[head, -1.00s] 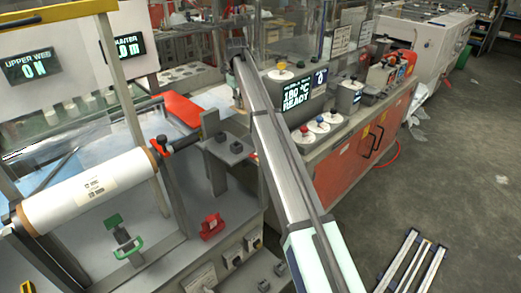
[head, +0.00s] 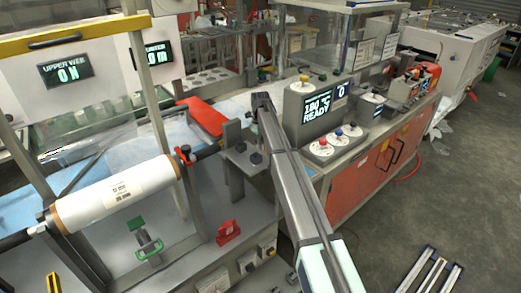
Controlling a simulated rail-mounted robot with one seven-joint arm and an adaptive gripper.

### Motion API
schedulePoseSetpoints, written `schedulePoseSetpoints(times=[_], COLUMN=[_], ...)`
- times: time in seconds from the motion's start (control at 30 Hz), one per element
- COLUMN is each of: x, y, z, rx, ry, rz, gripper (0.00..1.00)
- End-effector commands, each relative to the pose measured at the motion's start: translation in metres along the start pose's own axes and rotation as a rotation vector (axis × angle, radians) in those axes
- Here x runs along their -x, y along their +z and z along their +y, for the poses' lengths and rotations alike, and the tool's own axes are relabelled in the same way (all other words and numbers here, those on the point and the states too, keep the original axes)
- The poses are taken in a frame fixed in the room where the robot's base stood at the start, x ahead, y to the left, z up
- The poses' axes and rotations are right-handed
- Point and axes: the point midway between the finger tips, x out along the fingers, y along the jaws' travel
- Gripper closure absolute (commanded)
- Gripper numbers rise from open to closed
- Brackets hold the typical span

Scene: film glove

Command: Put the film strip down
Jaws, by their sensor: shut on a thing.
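My gripper (head: 263,103) is the dark end of my arm, seen from behind, near the middle of the head view. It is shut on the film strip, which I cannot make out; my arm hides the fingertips. The gripper appears beside the grey bracket plate (head: 243,160) of the film machine and left of the heater control box reading 180 °C READY (head: 318,106). I cannot tell how high it is above them.
A white film roll (head: 115,194) lies on a shaft at left. A red-orange pad (head: 202,117), a red clamp (head: 229,232) and a green-handled clamp (head: 147,245) are nearby. The orange-fronted bench (head: 365,165) stands right. Open floor (head: 460,190) lies beyond it.

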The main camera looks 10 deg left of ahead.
Motion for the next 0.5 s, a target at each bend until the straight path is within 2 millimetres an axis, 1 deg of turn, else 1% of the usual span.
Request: schedulePoseSetpoints(times=[0.2,0.3,0.5], x=[-0.028,-0.032,-0.032], y=[-0.001,0.0,0.0], z=[0.001,0.0,0.0], rx=[0.0,0.0,0.0], ry=[0.001,0.001,0.0], rz=[0.002,0.001,0.001], gripper=[1.0,1.0,1.0])
